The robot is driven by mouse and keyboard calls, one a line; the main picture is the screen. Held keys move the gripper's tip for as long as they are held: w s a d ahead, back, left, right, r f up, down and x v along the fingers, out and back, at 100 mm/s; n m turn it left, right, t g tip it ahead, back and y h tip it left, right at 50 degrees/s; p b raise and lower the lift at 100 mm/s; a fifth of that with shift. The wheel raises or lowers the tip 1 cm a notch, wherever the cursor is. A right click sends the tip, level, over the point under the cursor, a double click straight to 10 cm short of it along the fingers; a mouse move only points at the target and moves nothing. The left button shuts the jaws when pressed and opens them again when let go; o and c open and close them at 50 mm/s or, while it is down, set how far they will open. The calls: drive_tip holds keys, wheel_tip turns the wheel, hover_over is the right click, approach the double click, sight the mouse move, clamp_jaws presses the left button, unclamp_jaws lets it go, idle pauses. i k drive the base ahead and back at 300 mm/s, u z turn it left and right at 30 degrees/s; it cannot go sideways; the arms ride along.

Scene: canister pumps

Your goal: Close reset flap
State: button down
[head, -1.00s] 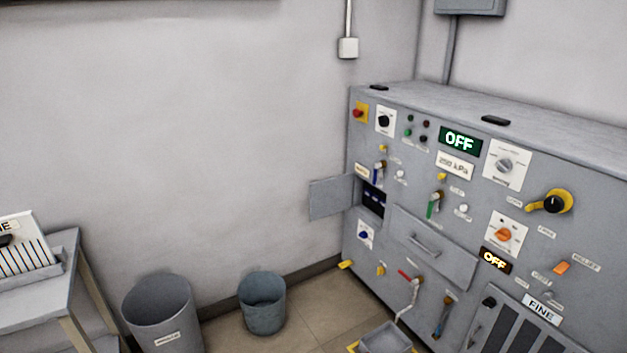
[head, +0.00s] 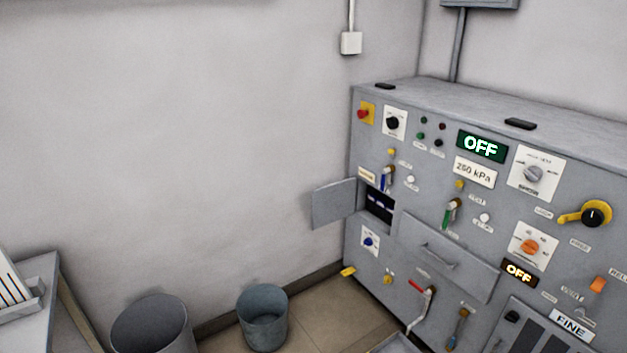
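The reset flap (head: 334,204) is a grey panel on the left side of the grey control cabinet (head: 420,166). It stands open, swung out to the left past the cabinet's edge. Behind it a dark recess (head: 379,206) with small dark parts inside is exposed. My gripper is not in view.
A yellow lever (head: 587,215) and a red-handled valve (head: 420,287) stick out from the cabinet. Two bins (head: 262,317) (head: 151,328) stand on the floor at left, near a table (head: 37,310).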

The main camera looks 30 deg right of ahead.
sight(331, 202)
drive_tip(key=z, duration=0.1)
drive_tip(key=i, duration=1.25)
drive_tip(key=u, duration=0.3)
